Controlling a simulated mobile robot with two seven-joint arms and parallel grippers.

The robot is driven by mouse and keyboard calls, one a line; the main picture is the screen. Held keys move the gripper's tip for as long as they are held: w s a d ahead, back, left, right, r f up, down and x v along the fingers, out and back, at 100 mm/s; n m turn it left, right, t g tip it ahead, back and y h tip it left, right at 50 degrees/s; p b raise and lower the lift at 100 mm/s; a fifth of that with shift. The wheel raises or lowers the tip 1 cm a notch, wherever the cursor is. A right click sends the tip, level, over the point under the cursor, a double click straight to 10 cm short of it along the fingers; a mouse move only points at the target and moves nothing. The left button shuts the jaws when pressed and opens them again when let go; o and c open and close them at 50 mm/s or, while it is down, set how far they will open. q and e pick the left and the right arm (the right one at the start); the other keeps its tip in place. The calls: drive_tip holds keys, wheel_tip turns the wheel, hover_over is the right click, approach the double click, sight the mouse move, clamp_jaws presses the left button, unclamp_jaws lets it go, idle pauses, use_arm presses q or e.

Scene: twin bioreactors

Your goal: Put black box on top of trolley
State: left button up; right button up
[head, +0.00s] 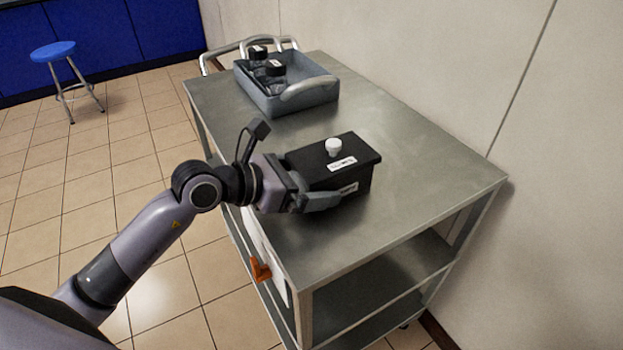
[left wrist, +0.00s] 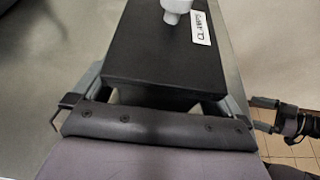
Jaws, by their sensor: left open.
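The black box (head: 345,160) rests on the metal top of the trolley (head: 420,185), near the middle. It has a white knob on its lid and white labels on its lid and side. My left gripper (head: 322,197) is at the box's left end, with its jaws open around the box's sides. In the left wrist view the box (left wrist: 160,50) lies between the two fingers, its near end close to the palm. I cannot tell whether the fingers touch it. My right gripper does not clearly show in the head view.
A grey tray (head: 275,105) holding dark-capped bottles stands at the trolley's far end. A wall runs along the trolley's right side. A blue stool (head: 53,52) stands on the tiled floor at the back left. The near part of the trolley top is clear.

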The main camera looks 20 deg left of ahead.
use_arm(q)
drive_tip(key=b+v, duration=0.1)
drive_tip(key=v, duration=0.9)
drive_tip(key=shift+s+a, duration=0.15)
drive_tip(key=shift+s+a+r, duration=0.25)
drive_tip(key=shift+s+a, duration=0.05)
drive_tip(key=shift+s, duration=0.1)
